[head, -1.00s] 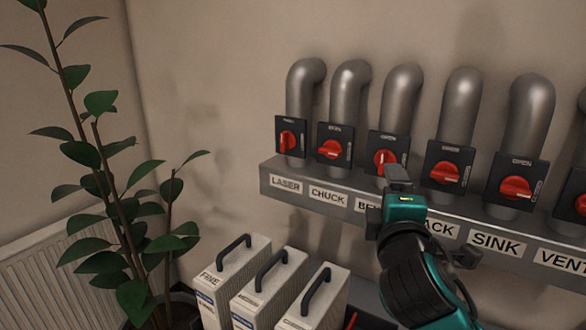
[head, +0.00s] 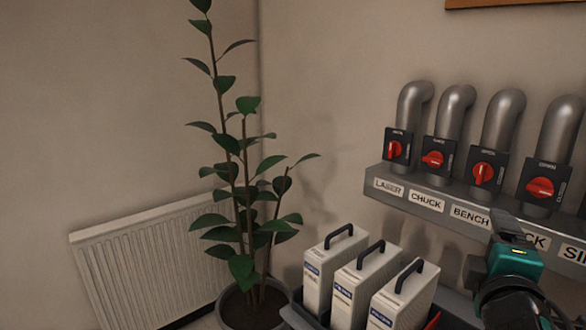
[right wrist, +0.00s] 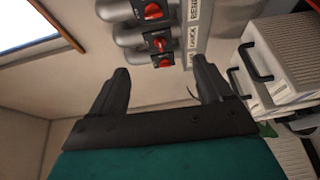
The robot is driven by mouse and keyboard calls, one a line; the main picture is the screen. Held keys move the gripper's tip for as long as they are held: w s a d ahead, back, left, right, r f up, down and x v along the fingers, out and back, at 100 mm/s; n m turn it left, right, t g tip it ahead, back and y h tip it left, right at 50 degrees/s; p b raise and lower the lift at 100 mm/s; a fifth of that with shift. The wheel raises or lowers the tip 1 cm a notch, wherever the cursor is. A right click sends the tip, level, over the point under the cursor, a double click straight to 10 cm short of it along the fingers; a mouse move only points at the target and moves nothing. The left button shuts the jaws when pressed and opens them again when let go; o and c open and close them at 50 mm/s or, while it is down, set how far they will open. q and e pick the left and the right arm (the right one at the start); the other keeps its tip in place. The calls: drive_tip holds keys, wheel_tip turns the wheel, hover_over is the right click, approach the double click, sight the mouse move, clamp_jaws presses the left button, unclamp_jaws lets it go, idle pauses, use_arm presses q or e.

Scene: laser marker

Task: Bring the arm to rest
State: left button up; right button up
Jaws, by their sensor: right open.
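My right arm's gripper (head: 512,232) shows at the lower right of the head view, in front of the labelled shelf and below the knobs, with its fingers partly hidden. In the right wrist view my right gripper (right wrist: 160,85) has its two dark fingers spread wide with nothing between them. Beyond them are the wall and the pipes with red knobs. The fingers look apart from the knobs. My left gripper is in neither view.
A shelf (head: 408,196) labelled LASER, CHUCK and BENCH carries pipes with red rotary knobs (head: 433,159). White handled canisters (head: 349,290) stand below. A potted plant (head: 245,180) and a radiator (head: 150,262) are at left.

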drive_tip(key=s+a+f+m+g+y, duration=0.1)
drive_tip(key=s+a+f+m+y, duration=0.1)
drive_tip(key=f, duration=0.8)
drive_tip(key=s+a+f+m+g+y, duration=0.2)
drive_tip(key=s+a+f+y, duration=0.1)
drive_tip(key=f, duration=0.7)
drive_tip(key=s+a+f+m+g+y, duration=0.1)
drive_tip(key=s+a+f+m+y, duration=0.1)
drive_tip(key=f, duration=0.8)
drive_tip(key=shift+s+a+f+g+y, duration=0.35)
drive_tip(key=shift+a+y, duration=0.55)
drive_tip(key=shift+a, duration=0.35)
drive_tip(key=s+f+m, duration=0.1)
drive_tip(key=s+f, duration=0.1)
drive_tip(key=s+a+f+m, duration=0.1)
drive_tip(key=s+f, duration=0.1)
drive_tip(key=s+f+m, duration=0.2)
drive_tip(key=shift+s+a+g+y, duration=0.1)
drive_tip(key=shift+a+g+y, duration=0.25)
drive_tip(key=shift+y, duration=0.05)
